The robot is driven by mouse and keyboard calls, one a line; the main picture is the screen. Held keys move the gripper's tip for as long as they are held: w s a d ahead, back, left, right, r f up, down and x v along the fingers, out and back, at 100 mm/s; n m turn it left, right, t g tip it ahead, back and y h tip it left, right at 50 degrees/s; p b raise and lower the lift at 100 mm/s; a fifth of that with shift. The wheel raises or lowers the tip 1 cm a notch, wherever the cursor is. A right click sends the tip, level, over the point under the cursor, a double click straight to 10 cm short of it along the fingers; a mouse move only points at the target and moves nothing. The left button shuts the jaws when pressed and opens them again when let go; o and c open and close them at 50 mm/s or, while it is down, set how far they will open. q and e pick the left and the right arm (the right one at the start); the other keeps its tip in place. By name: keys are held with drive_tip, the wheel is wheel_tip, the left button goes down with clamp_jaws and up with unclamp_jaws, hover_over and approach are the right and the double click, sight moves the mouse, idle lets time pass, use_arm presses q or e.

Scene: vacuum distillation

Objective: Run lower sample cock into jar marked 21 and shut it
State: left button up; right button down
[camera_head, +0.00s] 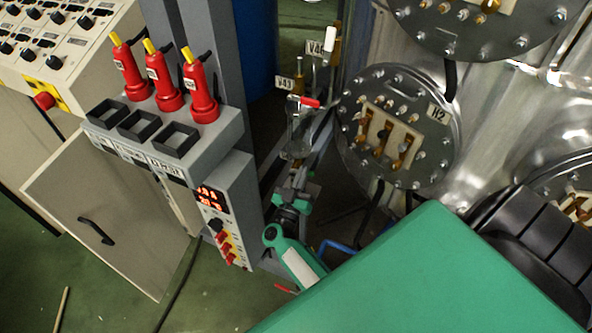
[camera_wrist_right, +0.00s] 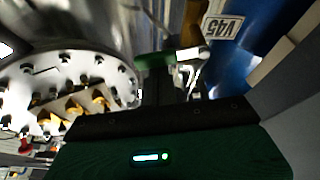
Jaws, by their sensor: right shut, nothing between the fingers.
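Two cocks stand behind my right gripper. The lower one has a red handle (camera_head: 309,102) beside a tag (camera_head: 284,83) that seems to read V43; the upper one has a white handle (camera_head: 330,38) beside a second tag (camera_head: 315,47). A clear glass vessel (camera_head: 296,143) is under the red-handled cock; no number 21 is readable on it. My right gripper (camera_head: 290,201) is shut and empty, below the glass and apart from the red handle. In the wrist view an upside-down tag (camera_wrist_right: 225,28) seems to read V45. My left gripper is not in view.
A bolted round flange (camera_head: 398,125) on the steel vessel is close right of the cocks. A cabinet door (camera_head: 110,210) hangs open over green floor.

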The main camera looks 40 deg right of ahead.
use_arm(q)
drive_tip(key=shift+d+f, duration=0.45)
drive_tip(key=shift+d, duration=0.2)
use_arm(e)
drive_tip(key=shift+s+d+f+m+g, duration=0.2)
drive_tip(key=shift+f+m+g, duration=0.25)
drive_tip(key=shift+m, duration=0.35)
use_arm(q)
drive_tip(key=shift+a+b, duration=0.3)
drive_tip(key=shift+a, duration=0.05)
use_arm(e)
drive_tip(key=shift+f, duration=0.1)
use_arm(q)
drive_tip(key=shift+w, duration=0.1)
